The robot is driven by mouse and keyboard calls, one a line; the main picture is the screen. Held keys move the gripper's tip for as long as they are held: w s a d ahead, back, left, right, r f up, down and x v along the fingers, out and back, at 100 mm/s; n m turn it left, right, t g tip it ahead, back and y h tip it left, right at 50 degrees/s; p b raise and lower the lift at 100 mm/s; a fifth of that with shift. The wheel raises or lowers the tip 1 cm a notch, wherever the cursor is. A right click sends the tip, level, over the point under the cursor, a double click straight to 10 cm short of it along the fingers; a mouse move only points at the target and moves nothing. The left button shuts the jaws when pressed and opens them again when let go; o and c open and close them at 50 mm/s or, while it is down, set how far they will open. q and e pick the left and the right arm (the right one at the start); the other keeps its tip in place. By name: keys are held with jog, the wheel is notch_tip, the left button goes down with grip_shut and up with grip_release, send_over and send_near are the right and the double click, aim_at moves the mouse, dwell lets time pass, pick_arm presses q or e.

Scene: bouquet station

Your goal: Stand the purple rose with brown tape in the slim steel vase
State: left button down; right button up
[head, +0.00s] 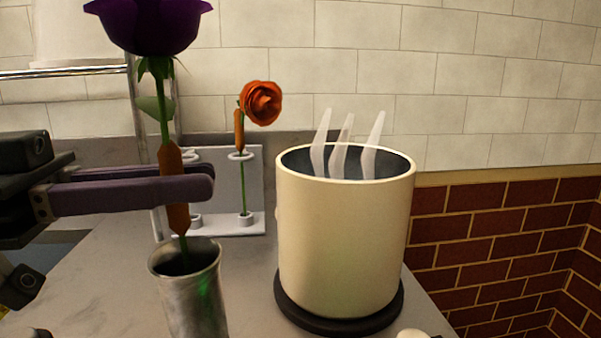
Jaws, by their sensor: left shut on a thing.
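The purple rose (150,25) stands nearly upright on a green stem, with brown tape (172,165) around its middle. My left gripper (205,181) comes in from the left and is shut on the taped part of the stem. The slim steel vase (190,300) stands on the counter directly below. The bare lower stem reaches down to the vase mouth and appears to enter it; its tip is hidden or too dark to make out. My right gripper is out of view.
An orange rose (261,103) with orange-brown tape stands in a pale rack (250,185) behind the vase. A large cream pot (345,240) with white prongs sits right of the vase on a dark base (340,318). Grey counter (105,275) is clear left of the vase.

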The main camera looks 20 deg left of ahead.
pick_arm(q)
jog(key=shift+c, duration=0.6)
grip_release()
dwell(0.4)
dwell(0.5)
jog(key=b+v, duration=0.3)
jog(key=v, duration=0.7)
dwell(1.3)
dwell(0.7)
